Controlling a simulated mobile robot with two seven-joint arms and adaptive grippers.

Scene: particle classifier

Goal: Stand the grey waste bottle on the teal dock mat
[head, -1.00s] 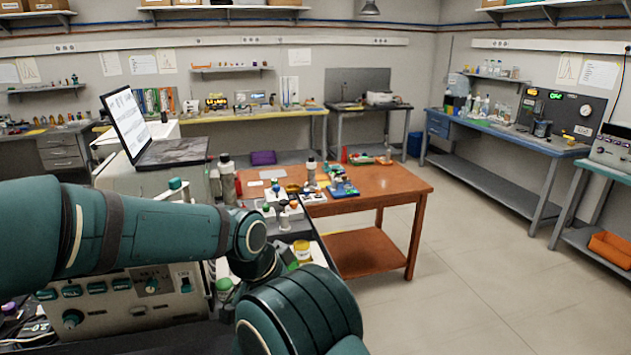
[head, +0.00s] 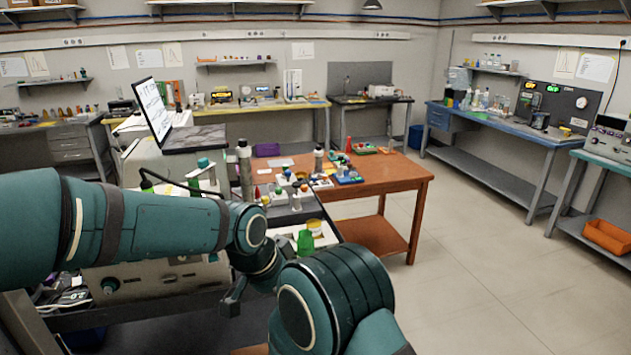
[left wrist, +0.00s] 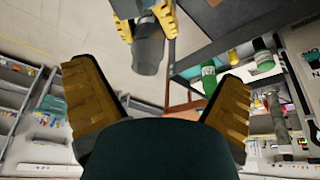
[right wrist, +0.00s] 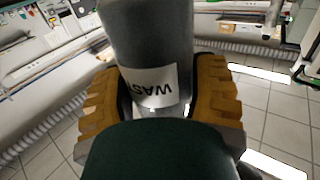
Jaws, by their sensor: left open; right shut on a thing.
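The grey waste bottle (right wrist: 150,35) fills the top of the right wrist view, its white label reading upside down. My right gripper (right wrist: 160,62) is shut on it, one finger on each side. In the left wrist view the bottle (left wrist: 147,55) hangs in the other gripper's yellow fingers, above the floor. My left gripper (left wrist: 155,78) is open and empty, and the bottle shows beyond its fingertips. In the head view my arm links hide the bottle.
A green bottle (head: 305,241) stands beside a yellow-lidded jar on the near bench. The brown table (head: 385,178) behind holds bottles and small parts. The floor at the right (head: 470,270) is clear.

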